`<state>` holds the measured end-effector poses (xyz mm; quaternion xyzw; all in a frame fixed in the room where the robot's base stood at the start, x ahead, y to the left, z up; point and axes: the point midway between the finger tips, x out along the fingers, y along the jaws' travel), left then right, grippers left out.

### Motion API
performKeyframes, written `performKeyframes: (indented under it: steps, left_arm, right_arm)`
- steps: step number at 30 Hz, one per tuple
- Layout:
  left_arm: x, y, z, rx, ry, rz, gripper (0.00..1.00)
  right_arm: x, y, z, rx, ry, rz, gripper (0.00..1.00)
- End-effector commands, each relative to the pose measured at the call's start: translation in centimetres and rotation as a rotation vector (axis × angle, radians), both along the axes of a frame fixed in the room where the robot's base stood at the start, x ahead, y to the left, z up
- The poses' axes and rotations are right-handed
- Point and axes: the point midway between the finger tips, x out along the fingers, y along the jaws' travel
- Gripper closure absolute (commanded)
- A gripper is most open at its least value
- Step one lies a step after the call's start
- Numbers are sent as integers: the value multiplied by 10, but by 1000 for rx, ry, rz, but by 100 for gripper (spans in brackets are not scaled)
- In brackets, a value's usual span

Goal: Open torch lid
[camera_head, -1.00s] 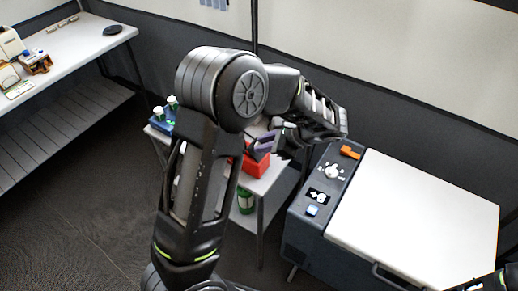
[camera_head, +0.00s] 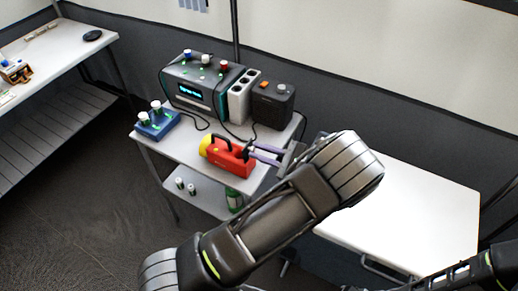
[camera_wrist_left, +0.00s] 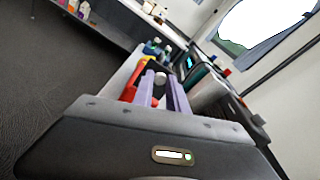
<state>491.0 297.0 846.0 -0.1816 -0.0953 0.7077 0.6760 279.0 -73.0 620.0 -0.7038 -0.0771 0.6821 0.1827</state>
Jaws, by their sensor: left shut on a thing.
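The red torch (camera_head: 232,160) with a yellow head (camera_head: 206,146) lies on the small grey table, its head to the left. My left gripper (camera_head: 252,150), with purple fingers, reaches in from the right to the torch's right end. In the left wrist view the gripper (camera_wrist_left: 161,84) is shut on a small pale rounded piece, which looks like the torch lid (camera_wrist_left: 159,79). The red torch (camera_wrist_left: 130,93) shows just left of the fingers there. How far the lid stands open cannot be made out. My right gripper is out of view.
A teal-grey device (camera_head: 203,85), a white socket block (camera_head: 240,95) and a dark box (camera_head: 273,103) stand behind the torch. A blue holder (camera_head: 157,124) with white-topped cylinders is at left.

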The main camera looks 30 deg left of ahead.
Motion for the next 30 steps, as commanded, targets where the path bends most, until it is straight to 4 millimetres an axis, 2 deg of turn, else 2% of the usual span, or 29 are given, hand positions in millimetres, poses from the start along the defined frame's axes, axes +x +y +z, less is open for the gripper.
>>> performKeyframes:
  steps: [11,12,18,26,30]
  left_arm:
    - [-1,1,-1,3,2,3,100]
    - [-1,1,-1,3,2,3,79]
    - [-1,0,-1,2,2,2,62]
    - [0,0,-1,1,1,2,60]
    - [0,-7,0,4,0,-1,60]
  right_arm:
    - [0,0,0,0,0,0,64]
    - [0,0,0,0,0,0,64]
    - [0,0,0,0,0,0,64]
    - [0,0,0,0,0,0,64]
    - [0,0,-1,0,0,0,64]
